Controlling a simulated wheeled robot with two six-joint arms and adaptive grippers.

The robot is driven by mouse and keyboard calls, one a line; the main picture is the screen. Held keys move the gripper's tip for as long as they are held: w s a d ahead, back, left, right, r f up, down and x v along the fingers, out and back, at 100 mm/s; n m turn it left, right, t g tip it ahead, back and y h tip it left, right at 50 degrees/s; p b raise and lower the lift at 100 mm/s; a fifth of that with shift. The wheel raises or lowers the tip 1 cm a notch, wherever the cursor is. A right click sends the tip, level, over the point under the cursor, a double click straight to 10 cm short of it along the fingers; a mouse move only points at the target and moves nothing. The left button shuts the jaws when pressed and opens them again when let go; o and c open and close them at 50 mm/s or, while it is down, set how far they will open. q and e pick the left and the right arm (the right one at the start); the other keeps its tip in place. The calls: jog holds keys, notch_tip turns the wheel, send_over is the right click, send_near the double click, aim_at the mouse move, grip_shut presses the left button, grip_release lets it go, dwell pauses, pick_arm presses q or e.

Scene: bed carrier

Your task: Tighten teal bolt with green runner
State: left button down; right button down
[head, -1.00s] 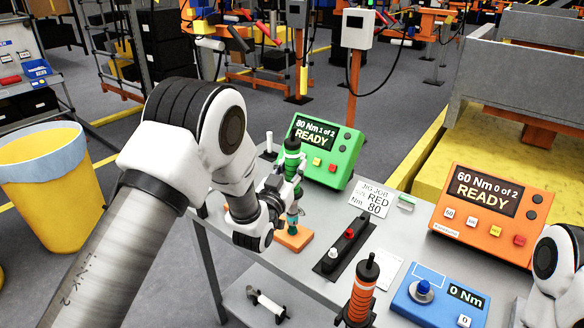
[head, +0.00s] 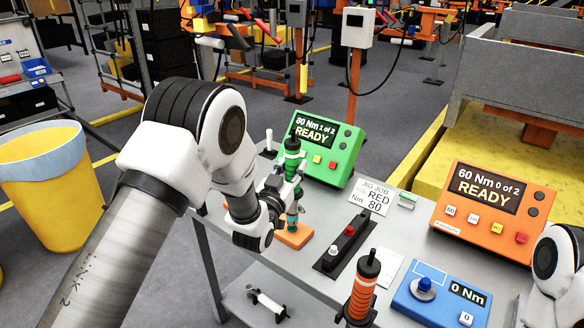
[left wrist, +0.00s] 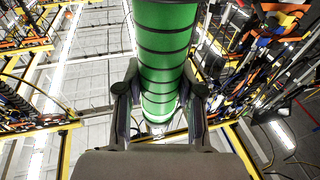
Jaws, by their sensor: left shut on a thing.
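The green runner (head: 292,158), an upright green tool with dark bands, stands at the back left of the grey table. My left gripper (head: 284,190) is shut around it; the left wrist view also shows the green body (left wrist: 165,75) between the two fingers (left wrist: 160,100). I cannot tell whether that is the bolt or part of the runner. The green controller (head: 321,150) reads 80 Nm, 1 of 2, READY. My right gripper is out of view.
An orange runner (head: 363,290), an orange controller (head: 490,205) and a blue 0 Nm tester (head: 440,298) stand further right.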

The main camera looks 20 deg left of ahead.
aim_at(289, 154)
pick_arm(q)
jog(key=shift+f+b, duration=0.95)
jog(key=shift+b, duration=0.05)
dwell(0.6)
jog(key=shift+s+f, duration=0.2)
jog(key=shift+f, duration=0.2)
dwell(0.8)
jog(key=shift+w+r+p, duration=0.25)
jog(key=shift+r+p, duration=0.15)
jog(key=shift+r, duration=0.65)
notch_tip(289, 154, up, 2)
jog(key=shift+s+p, duration=0.1)
jog(key=shift+p, duration=0.35)
jog(key=shift+r+p, duration=0.85)
jog(key=shift+r, duration=0.85)
